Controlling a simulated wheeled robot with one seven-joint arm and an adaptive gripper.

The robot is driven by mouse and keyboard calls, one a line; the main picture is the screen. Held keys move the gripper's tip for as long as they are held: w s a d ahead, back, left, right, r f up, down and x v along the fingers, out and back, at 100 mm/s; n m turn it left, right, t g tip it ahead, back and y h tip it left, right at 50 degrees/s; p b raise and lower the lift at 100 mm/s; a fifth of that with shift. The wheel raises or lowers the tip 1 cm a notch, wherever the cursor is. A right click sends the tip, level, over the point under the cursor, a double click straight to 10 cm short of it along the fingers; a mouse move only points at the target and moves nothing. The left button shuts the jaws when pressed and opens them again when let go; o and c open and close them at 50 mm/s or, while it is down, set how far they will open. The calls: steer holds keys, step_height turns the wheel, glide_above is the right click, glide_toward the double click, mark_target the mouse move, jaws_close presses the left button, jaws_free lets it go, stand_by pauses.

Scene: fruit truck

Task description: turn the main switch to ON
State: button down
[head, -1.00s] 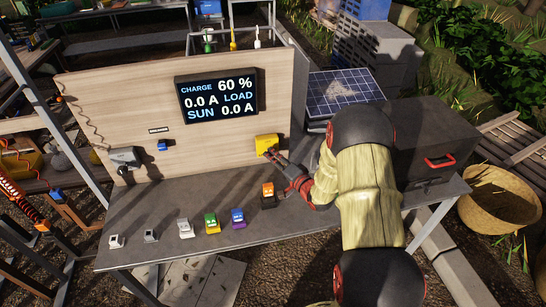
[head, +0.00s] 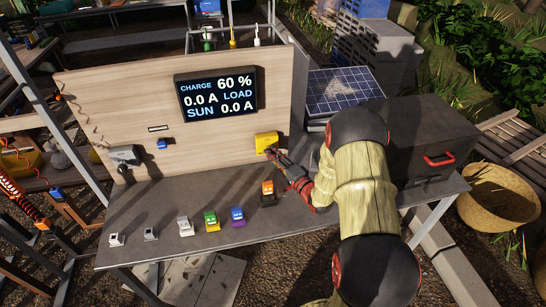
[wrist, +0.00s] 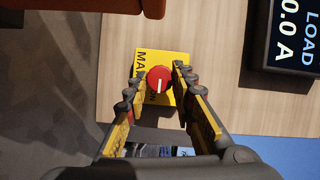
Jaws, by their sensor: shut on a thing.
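The main switch is a yellow box (head: 266,140) on the right end of the upright wooden board. In the wrist view the box (wrist: 142,62) bears a red round knob (wrist: 159,79) with a white line, and part of the lettering "MA" shows. The white line runs upright in that picture. My gripper (head: 271,152) is at the front of the box, reaching from the right. In the wrist view its two fingers (wrist: 157,84) stand on either side of the knob, shut on it. The knob is hidden by my gripper in the head view.
A display (head: 217,94) on the board reads charge 60 %, load 0.0 A, sun 0.0 A. Several small coloured connectors, including an orange one (head: 267,188), stand along the grey table (head: 300,225). A solar panel (head: 343,92) and dark box (head: 430,140) are at right.

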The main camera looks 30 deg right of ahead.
steer(key=c, duration=1.5)
jaws_free()
steer(key=s, duration=0.4)
steer(key=s+d, duration=0.1)
steer(key=s, duration=0.7)
steer(key=shift+d+r, duration=0.15)
steer(key=shift+r, duration=0.05)
steer(key=shift+w, duration=0.1)
